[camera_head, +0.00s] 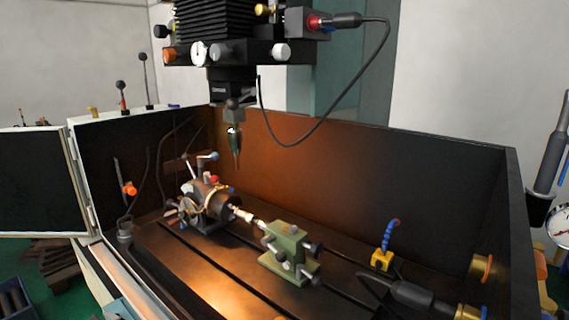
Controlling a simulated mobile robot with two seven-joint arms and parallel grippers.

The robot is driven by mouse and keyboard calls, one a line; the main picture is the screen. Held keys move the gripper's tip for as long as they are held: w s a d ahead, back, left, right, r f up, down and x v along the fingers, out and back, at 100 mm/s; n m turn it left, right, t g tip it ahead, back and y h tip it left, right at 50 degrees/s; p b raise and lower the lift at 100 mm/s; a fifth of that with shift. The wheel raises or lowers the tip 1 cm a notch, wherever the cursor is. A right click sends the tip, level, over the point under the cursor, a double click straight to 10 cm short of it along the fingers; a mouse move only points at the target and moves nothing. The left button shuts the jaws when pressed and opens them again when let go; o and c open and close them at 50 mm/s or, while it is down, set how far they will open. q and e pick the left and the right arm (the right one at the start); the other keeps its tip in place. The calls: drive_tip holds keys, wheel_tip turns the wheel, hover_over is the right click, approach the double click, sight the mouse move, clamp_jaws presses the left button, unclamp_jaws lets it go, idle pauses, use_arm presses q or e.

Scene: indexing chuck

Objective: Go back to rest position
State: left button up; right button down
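The indexing chuck (210,203) sits on the dark slotted table inside the machine enclosure, left of centre. Levers with white, blue and red knobs stand on and around it. A thin light workpiece (243,214) reaches from the chuck towards a green tailstock (288,251); whether its tip touches the tailstock is too small to tell. The black spindle head (232,85) hangs above with a pointed tool (235,140) clear of the chuck. Neither of my grippers can be made out in the head view.
The enclosure's dark back wall (345,160) closes off the far side, and an open door (40,180) stands at left. A blue hose on a yellow block (382,260) and a black connector (410,294) with cable occupy the right. A loose cable loops from the head.

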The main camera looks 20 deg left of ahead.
use_arm(q)
drive_tip(key=s+d+f+n+g+h, duration=0.1)
drive_tip(key=s+d+f+n+h, duration=0.25)
drive_tip(key=s+f, duration=0.5)
drive_tip(key=s+d+f+n+h, duration=0.2)
drive_tip(key=s+f+n, duration=0.3)
drive_tip(key=s, duration=0.6)
drive_tip(key=s+d+f+n+g+h, duration=0.1)
drive_tip(key=s+d+f+n+h, duration=0.25)
drive_tip(key=s+f, duration=0.5)
drive_tip(key=s+d+f+n+h, duration=0.15)
drive_tip(key=d+f, duration=0.25)
drive_tip(key=d, duration=1.3)
drive_tip(key=s+d+f+n+h, duration=0.1)
drive_tip(key=s+d+f+h, duration=0.2)
drive_tip(key=d, duration=1.4)
drive_tip(key=r+p, duration=0.2)
drive_tip(key=w+r+p, duration=0.1)
drive_tip(key=r+p, duration=0.2)
drive_tip(key=p, duration=0.1)
drive_tip(key=shift+w+d+r, duration=0.1)
drive_tip(key=shift+w+r, duration=0.15)
drive_tip(key=shift+r, duration=0.15)
